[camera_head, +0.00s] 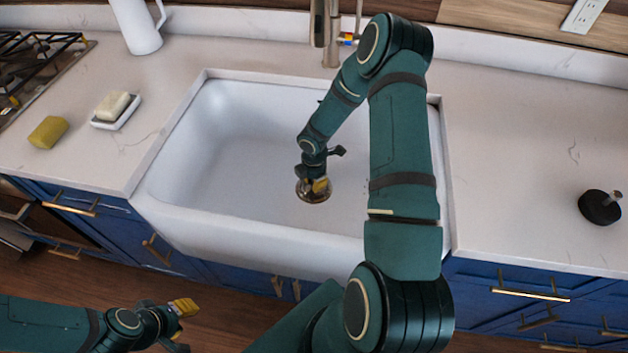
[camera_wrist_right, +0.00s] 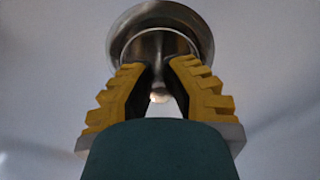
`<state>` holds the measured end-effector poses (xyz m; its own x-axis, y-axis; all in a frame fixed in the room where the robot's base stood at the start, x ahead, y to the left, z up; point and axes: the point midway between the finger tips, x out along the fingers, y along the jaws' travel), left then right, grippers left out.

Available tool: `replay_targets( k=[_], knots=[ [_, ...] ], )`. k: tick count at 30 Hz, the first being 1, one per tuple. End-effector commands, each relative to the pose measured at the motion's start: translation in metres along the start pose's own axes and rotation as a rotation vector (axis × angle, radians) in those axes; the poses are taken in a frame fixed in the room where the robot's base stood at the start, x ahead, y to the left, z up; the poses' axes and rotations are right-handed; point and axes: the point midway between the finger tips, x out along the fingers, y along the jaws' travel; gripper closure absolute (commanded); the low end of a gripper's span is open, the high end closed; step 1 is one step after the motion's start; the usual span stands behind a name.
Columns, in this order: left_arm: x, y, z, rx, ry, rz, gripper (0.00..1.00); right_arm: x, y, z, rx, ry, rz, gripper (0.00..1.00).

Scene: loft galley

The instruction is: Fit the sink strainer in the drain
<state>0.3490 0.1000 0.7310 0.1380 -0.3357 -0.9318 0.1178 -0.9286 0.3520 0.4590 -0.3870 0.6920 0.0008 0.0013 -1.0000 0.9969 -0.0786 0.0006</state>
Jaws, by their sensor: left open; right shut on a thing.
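My right gripper (camera_head: 317,184) reaches down into the white sink (camera_head: 215,140), at the round metal drain (camera_head: 304,195) in its floor. In the right wrist view the yellow-padded fingers (camera_wrist_right: 158,92) are shut on the small knob of the metal strainer (camera_wrist_right: 158,50). A wide metal rim (camera_wrist_right: 122,40) surrounds it. I cannot tell whether the strainer is fully seated or slightly raised. The fingers hide part of it in the head view. My left gripper (camera_head: 180,325) is open and empty, low in front of the cabinets.
A tap (camera_head: 330,40) stands behind the sink. A black round stopper (camera_head: 600,207) lies on the right counter. On the left counter are a yellow sponge (camera_head: 48,132), a soap dish (camera_head: 116,118), a white pitcher (camera_head: 136,25) and a stove (camera_head: 35,60). The left sink floor is clear.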

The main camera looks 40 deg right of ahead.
Motion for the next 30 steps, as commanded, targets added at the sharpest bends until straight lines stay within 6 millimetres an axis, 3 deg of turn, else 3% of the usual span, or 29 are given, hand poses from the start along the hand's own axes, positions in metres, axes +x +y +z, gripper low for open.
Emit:
replay_targets(
  k=[14, 15, 17, 18, 30],
  knots=[
    [0.0067, -0.0025, -0.0011, 0.000, 0.004, 0.000, 0.65, 0.0092, 0.0001, 0.0001, 0.000, 0.000, 0.001, 1.00],
    [0.0066, -0.0025, -0.0011, 0.000, 0.004, 0.000, 0.65, 0.0092, 0.0002, 0.0001, 0.000, 0.000, 0.001, 0.83],
    [0.0066, -0.0024, -0.0011, 0.000, 0.004, 0.000, 0.65, 0.0092, 0.0002, 0.0001, 0.000, 0.000, 0.001, 0.62],
    [0.0067, -0.0024, -0.0011, 0.000, 0.004, 0.000, 0.65, 0.0092, 0.0001, 0.0001, 0.000, 0.000, 0.001, 0.57],
    [0.0066, -0.0024, -0.0011, 0.000, 0.004, 0.000, 0.65, 0.0018, 0.0007, 0.0006, 0.001, -0.001, 0.002, 0.57]
  ],
)
